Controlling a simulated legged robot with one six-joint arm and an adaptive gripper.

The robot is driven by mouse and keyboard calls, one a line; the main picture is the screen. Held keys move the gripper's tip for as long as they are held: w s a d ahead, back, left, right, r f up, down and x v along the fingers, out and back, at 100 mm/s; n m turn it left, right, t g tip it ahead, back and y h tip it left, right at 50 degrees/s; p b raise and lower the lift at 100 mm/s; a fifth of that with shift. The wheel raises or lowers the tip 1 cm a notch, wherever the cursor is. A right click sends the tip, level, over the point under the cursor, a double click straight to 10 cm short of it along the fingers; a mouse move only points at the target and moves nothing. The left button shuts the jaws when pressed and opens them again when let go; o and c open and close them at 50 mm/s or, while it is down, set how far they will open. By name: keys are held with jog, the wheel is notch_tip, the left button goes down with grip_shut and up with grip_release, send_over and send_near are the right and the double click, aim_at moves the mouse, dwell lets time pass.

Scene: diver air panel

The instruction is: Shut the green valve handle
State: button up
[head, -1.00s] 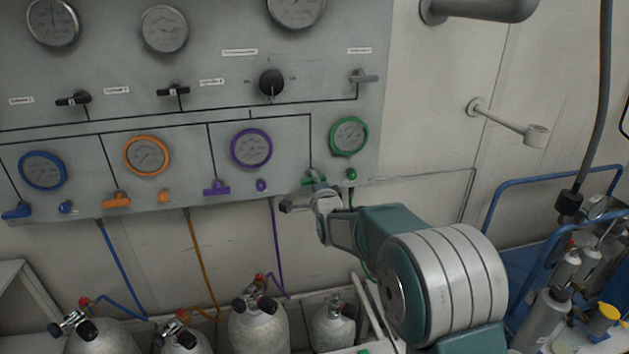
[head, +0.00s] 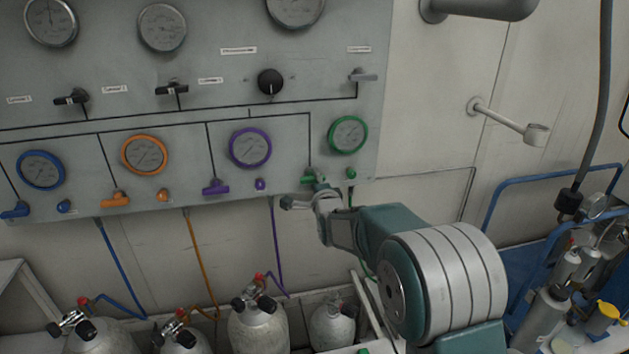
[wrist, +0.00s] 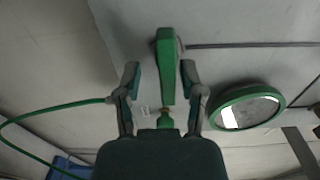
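The green valve handle (head: 315,177) sits at the lower right of the panel, below and left of the green-rimmed gauge (head: 348,134). My gripper (head: 302,204) is at the panel's lower edge, just below the handle, and partly hides it. In the wrist view the green handle (wrist: 166,67) stands lengthwise between the two fingers of my gripper (wrist: 160,78). The fingers are apart, with a visible gap on each side of the handle. A green fitting (wrist: 165,120) shows nearer the palm.
A purple valve handle (head: 216,187) and purple knob (head: 260,184) lie left of my gripper. A green knob (head: 351,173) sits close on the right. A green hose (wrist: 50,110) runs left in the wrist view. Gas cylinders (head: 258,328) stand below.

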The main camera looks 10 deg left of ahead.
jog(key=shift+r, duration=0.15)
jog(key=shift+s, duration=0.25)
jog(key=v, duration=1.1)
jog(key=shift+s, duration=0.2)
jog(key=shift+d, duration=0.1)
